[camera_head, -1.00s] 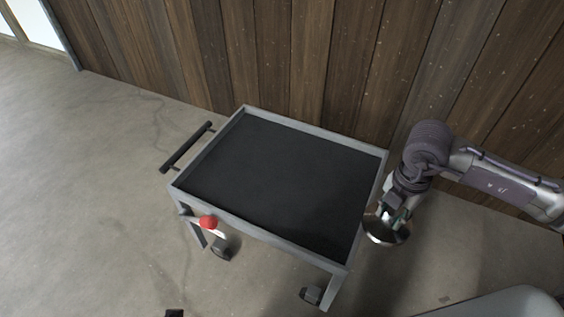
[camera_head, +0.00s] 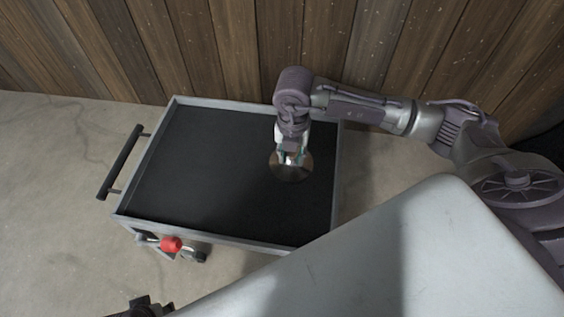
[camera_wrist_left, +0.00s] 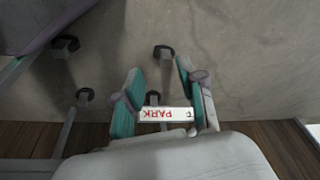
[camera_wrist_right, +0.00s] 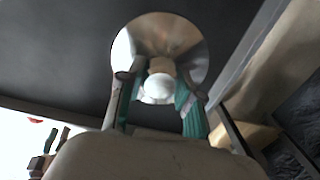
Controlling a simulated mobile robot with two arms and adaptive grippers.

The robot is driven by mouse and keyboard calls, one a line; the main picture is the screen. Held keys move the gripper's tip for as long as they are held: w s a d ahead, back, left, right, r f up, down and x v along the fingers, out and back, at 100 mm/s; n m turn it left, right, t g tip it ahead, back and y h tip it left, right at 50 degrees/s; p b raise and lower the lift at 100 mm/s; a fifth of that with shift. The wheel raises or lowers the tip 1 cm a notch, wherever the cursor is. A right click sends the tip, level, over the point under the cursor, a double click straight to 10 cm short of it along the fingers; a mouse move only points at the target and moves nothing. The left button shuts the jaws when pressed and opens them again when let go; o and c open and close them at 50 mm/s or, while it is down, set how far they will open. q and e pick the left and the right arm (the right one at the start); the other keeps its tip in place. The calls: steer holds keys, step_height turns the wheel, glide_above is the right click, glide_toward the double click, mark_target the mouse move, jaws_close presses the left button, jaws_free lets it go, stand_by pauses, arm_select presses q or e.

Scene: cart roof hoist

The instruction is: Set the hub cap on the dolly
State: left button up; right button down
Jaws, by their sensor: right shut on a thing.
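The hub cap (camera_head: 291,174) is a shiny round metal disc with a pale knob in its middle. My right gripper (camera_head: 290,154) is shut on this knob; the disc also shows in the right wrist view (camera_wrist_right: 191,38). It is over the right part of the dolly's black deck, inside the grey rim (camera_head: 227,238). I cannot tell whether the disc touches the deck. In the left wrist view my left gripper (camera_wrist_left: 158,70) has its teal fingers apart, with nothing held between the tips.
A red knob (camera_head: 171,244) is on the dolly's front side, and a dark handle bar (camera_head: 120,162) is at its left end. A white PARK plate (camera_wrist_left: 166,114) shows between the left fingers. A wooden wall (camera_head: 220,50) stands behind. The deck's left and middle are clear.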

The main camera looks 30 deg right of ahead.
steer(key=shift+w+a+f, duration=0.2)
steer(key=shift+w+f, duration=0.1)
steer(key=shift+w, duration=0.15)
steer(key=shift+w+a+f, duration=0.2)
steer(key=shift+w+f, duration=0.05)
steer(key=shift+w, duration=0.15)
step_height(320, 180, down, 3)
steer(key=shift+f+b, duration=0.1)
steer(key=shift+b, duration=0.4)
arm_select(q)
steer(key=v, duration=0.4)
steer(key=shift+w+r, duration=0.2)
steer(key=shift+r, duration=0.1)
arm_select(e)
steer(key=shift+f, duration=0.45)
steer(key=shift+f, duration=0.1)
steer(key=c, duration=0.8)
jaws_free()
arm_select(q)
steer(key=shift+r, duration=0.3)
arm_select(e)
steer(key=shift+o, duration=0.2)
arm_select(q)
step_height(320, 180, down, 9)
steer(key=p, duration=0.2)
steer(key=shift+w+r, duration=0.15)
steer(key=shift+w, duration=0.1)
arm_select(e)
step_height(320, 180, up, 12)
steer(key=shift+r, duration=0.15)
